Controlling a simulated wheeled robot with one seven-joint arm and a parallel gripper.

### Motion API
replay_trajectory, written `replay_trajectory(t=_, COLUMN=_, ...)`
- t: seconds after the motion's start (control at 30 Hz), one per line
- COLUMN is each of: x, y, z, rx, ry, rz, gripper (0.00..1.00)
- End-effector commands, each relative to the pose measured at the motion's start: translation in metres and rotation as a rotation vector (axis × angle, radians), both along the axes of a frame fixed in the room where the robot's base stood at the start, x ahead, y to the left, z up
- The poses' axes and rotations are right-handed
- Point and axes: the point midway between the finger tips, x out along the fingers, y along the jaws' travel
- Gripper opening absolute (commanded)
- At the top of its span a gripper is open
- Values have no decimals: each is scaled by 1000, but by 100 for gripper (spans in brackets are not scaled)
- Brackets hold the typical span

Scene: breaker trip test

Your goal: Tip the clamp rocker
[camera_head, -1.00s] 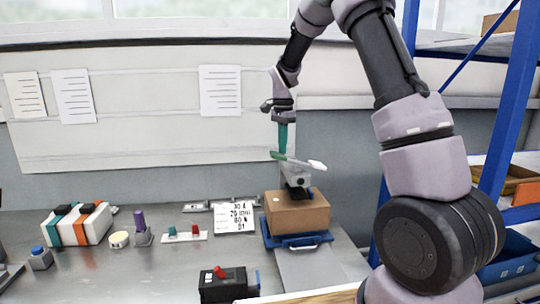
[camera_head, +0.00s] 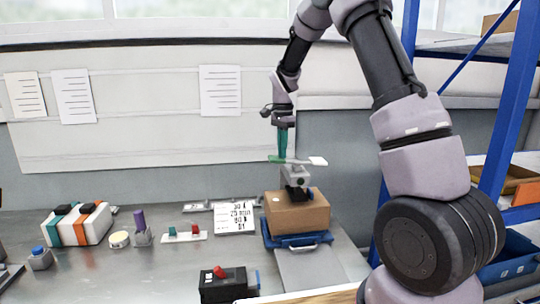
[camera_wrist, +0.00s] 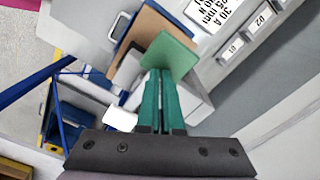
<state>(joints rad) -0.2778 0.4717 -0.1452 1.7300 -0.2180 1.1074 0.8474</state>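The clamp rocker is a flat lever with a green end (camera_head: 277,159) and a white end (camera_head: 318,161). It sits on a grey clamp body (camera_head: 295,181) on a cardboard box. The rocker looks about level in the head view. My gripper (camera_head: 282,155) points down over the green end, and its teal fingertips appear to touch it. In the wrist view the fingers (camera_wrist: 162,75) are together with nothing between them. The green plate (camera_wrist: 172,52) lies at their tips, and the white end (camera_wrist: 120,118) shows to the lower left. The fingers hide the pivot there.
The cardboard box (camera_head: 298,214) stands on a blue tray (camera_head: 300,241). A printed card (camera_head: 234,217), small switches (camera_head: 183,234) and a black box with a red switch (camera_head: 226,285) are on the bench. A blue shelf frame (camera_head: 508,110) stands at the right.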

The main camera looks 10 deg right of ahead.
Motion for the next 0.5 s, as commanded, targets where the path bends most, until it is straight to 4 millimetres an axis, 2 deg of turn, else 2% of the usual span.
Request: replay_trajectory(t=0.5, x=0, y=-2, z=-8, rx=-2, ry=1, rz=-2, gripper=0)
